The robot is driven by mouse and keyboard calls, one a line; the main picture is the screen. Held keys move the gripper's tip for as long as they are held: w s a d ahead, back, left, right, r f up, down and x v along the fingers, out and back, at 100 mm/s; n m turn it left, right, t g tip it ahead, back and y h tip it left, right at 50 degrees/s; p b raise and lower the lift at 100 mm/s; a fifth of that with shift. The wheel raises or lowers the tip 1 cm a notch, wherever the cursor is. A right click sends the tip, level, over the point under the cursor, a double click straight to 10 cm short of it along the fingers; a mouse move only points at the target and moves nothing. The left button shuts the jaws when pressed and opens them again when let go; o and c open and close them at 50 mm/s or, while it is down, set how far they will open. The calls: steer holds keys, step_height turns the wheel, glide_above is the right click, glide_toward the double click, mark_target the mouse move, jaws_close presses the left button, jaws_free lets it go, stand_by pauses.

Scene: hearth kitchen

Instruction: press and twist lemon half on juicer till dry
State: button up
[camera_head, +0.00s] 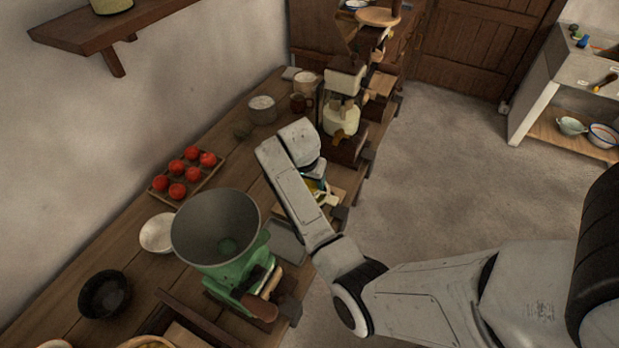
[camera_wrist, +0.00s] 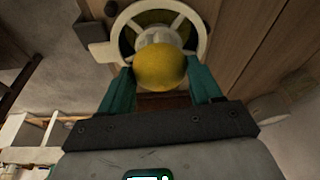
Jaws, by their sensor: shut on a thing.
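In the wrist view a yellow lemon half (camera_wrist: 160,66) sits between the two teal fingers of my gripper (camera_wrist: 159,76), which is shut on it. Just beyond it is a round white rim with spokes (camera_wrist: 201,40), which looks like the juicer, with yellow showing inside. The lemon overlaps the lower part of this rim. I cannot tell whether they touch. In the head view my gripper (camera_head: 317,190) is low over the counter's right side, largely hidden by my arm. The lemon cannot be made out clearly there.
A green machine with a grey hopper (camera_head: 215,228) stands nearer on the counter. A tray of tomatoes (camera_head: 184,178), a white bowl (camera_head: 158,232) and a black bowl (camera_head: 104,294) lie left. A cream-coloured machine (camera_head: 342,118) stands beyond my gripper. The floor at right is clear.

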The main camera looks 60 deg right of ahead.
steer(key=shift+w+n, duration=0.1)
steer(key=shift+n, duration=0.8)
steer(key=m, duration=0.4)
steer(key=shift+f+g+b, duration=0.25)
steer(key=shift+g+b, duration=0.05)
steer(key=shift+f+m+g, duration=0.15)
steer(key=shift+m+g, duration=0.25)
steer(key=shift+m, duration=1)
steer(key=shift+s, duration=0.2)
steer(key=shift+w+r+p, duration=0.1)
steer(key=shift+r+p, duration=0.3)
steer(key=shift+r, duration=3.25)
